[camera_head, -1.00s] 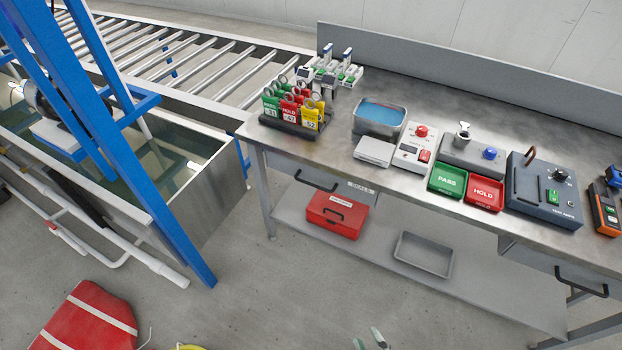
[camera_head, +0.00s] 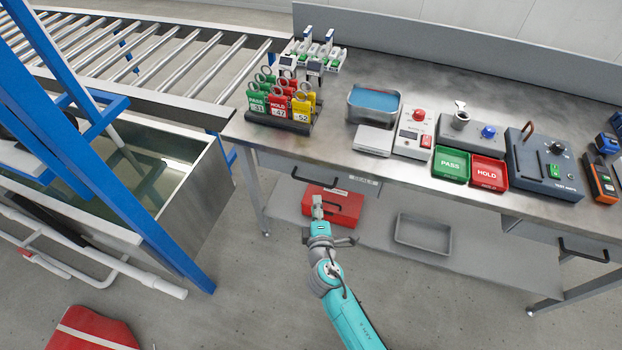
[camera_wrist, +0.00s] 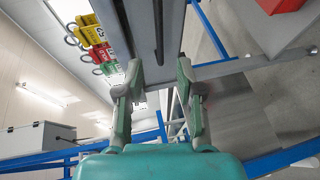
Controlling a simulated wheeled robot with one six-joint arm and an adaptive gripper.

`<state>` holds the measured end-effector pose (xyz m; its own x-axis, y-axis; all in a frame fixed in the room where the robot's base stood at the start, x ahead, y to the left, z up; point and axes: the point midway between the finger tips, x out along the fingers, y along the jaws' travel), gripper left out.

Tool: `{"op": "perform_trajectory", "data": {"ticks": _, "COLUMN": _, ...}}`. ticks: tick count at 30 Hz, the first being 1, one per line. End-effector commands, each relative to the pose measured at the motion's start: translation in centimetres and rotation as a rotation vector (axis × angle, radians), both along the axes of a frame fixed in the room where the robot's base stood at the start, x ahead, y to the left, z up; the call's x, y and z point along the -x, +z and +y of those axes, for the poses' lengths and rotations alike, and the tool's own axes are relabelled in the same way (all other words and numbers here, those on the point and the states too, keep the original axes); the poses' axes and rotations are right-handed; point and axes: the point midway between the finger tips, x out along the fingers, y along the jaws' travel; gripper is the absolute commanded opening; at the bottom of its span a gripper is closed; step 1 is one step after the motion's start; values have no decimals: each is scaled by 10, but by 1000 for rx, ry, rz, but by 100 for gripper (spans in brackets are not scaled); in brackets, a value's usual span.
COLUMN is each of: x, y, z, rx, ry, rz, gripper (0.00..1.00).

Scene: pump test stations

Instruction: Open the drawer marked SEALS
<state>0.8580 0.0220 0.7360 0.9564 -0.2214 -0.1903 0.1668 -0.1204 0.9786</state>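The drawer marked SEALS (camera_head: 285,168) is a grey drawer under the left part of the workbench, with a small label (camera_head: 366,181) on its front. It looks shut. The dark handle (camera_wrist: 159,34) appears as a narrow bar ahead of the gap between the fingertips. Whether the fingers touch it, I cannot tell.
A red toolbox (camera_head: 345,208) and a grey tray (camera_head: 423,234) are on the lower shelf. A tag rack (camera_head: 283,122) stands on the bench's left end. A blue frame (camera_head: 125,165) and water tank (camera_head: 190,215) are at left.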

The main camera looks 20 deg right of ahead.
Motion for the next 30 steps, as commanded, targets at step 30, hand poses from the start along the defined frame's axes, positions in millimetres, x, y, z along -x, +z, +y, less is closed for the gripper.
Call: {"op": "perform_trajectory", "data": {"ticks": 30, "x": -103, "y": -20, "z": -24, "rx": 2, "ry": -1, "rz": 1, "gripper": 37}}
